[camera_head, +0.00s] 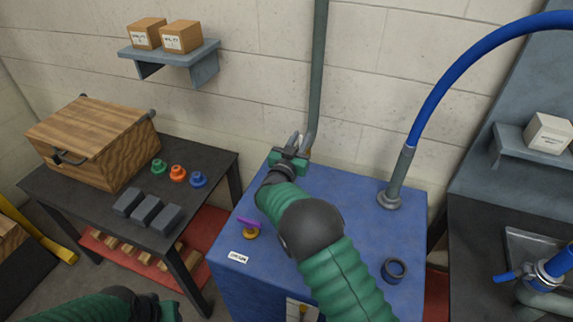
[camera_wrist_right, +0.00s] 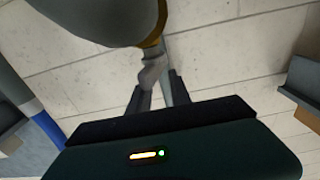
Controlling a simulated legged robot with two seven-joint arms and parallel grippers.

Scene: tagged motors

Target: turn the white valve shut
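My right gripper (camera_head: 300,138) reaches over the blue cabinet to the foot of the grey vertical pipe (camera_head: 318,70). Its two fingers stand apart. In the right wrist view, a pale grey-white piece (camera_wrist_right: 152,70), which looks like the valve's handle, hangs below a brass-coloured collar (camera_wrist_right: 157,22) close to the fingertips of the gripper (camera_wrist_right: 157,82). I cannot tell whether they touch. In the head view the gripper mostly hides the white valve. My left gripper (camera_head: 165,309) is low at the bottom edge, its fingers not clearly visible.
The blue cabinet (camera_head: 345,190) carries a purple-handled valve (camera_head: 249,226), a dark ring (camera_head: 394,269) and a blue hose (camera_head: 440,90) on a grey fitting. A blue-handled valve (camera_head: 545,273) is at right. A black table (camera_head: 205,160) with a wooden box (camera_head: 95,140) stands left.

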